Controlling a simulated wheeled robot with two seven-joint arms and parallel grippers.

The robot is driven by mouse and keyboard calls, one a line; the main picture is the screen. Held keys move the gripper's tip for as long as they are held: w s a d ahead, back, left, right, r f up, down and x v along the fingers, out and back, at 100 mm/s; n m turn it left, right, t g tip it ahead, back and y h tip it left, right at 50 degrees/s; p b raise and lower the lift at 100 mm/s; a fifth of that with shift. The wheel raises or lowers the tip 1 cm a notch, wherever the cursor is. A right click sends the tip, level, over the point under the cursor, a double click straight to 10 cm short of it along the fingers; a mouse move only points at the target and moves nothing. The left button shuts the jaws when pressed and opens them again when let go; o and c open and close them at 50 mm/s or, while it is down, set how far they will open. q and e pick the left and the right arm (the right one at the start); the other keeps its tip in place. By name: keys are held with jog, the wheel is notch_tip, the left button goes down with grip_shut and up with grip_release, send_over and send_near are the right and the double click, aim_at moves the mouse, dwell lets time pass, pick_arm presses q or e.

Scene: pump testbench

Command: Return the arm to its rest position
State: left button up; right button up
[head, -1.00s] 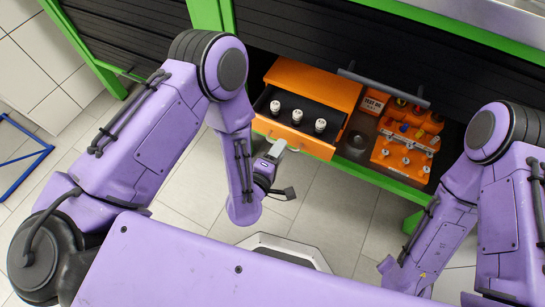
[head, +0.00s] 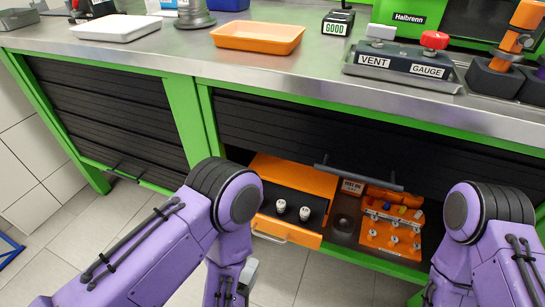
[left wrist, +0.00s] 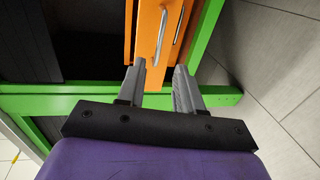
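My left arm comes in from the left in the head view, its elbow in front of the bench. The left gripper (head: 247,270) is mostly hidden behind the forearm, with only a grey part showing low beside it. In the left wrist view, its two grey fingers (left wrist: 160,84) are apart with nothing held between them. The orange drawer front (left wrist: 163,35) with its metal handle lies beyond the fingertips. My right arm is at the lower right of the head view; its gripper is out of sight.
An orange drawer unit (head: 292,177) stands on the lower shelf, its drawer pulled out with two white-topped parts (head: 305,213) showing. An orange rack (head: 391,232) is to its right. The steel bench top (head: 180,48) holds trays and the VENT/GAUGE stand (head: 404,65). Floor is clear below.

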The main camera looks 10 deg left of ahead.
pick_arm(q)
notch_tip(320, 180, down, 8)
jog(key=s+a+r+m+g, duration=0.1)
jog(key=s+a+m+g, duration=0.3)
jog(key=m, duration=0.5)
jog(key=s+a+f+g+y, duration=0.3)
jog(key=s+a+g, duration=0.1)
jog(key=a, duration=0.4)
jog(key=s+a+f+g+y, duration=0.3)
jog(key=s+a+g, duration=0.1)
jog(key=a, duration=0.4)
notch_tip(320, 180, up, 23)
jog(key=p, duration=2.3)
jog(key=shift+d, duration=0.3)
